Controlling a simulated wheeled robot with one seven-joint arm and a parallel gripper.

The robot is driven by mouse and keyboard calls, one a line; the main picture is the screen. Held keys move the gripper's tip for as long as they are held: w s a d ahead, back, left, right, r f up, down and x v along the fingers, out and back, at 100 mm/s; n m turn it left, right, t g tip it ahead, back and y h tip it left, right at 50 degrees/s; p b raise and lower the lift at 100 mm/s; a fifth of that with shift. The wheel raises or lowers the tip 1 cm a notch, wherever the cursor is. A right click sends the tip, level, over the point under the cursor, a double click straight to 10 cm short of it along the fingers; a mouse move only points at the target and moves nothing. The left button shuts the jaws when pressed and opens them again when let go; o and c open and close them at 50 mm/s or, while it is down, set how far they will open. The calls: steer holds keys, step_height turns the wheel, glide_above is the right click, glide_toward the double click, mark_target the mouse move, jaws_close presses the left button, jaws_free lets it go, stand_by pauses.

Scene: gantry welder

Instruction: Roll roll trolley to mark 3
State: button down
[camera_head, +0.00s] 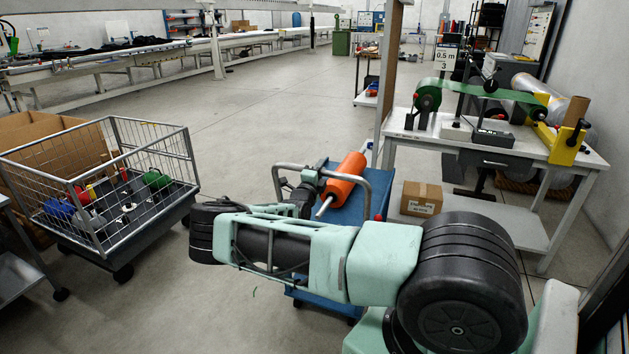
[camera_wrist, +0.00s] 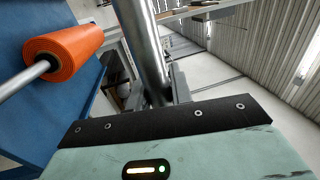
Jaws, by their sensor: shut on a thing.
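The roll trolley (camera_head: 376,186) is a blue cart with a grey tubular handle (camera_head: 279,180), standing in front of the workbench in the head view. An orange roll (camera_head: 345,180) on a metal core lies on its deck. In the wrist view the orange roll (camera_wrist: 62,52) is at the left and the handle tube (camera_wrist: 146,45) runs down between my fingers. My gripper (camera_wrist: 163,92) is shut on this handle. In the head view my arm covers much of the trolley's front. A sign reading "0.5 m" and "3" (camera_head: 446,58) stands behind the bench.
A wire-mesh cart (camera_head: 190,155) with coloured items stands at the left. A brown post (camera_head: 391,70) rises behind the trolley. Open floor (camera_head: 250,120) stretches behind.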

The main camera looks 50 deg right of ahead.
steer(key=shift+w+d, duration=0.25)
steer(key=shift+d, duration=0.4)
steer(key=shift+r, duration=0.1)
steer(key=c, duration=1.3)
jaws_free()
steer(key=shift+d, duration=0.2)
steer(key=shift+o, duration=0.2)
steer(key=shift+a, duration=0.1)
steer(key=b+v, duration=0.3)
steer(key=v, duration=1.4)
steer(key=shift+a, duration=0.2)
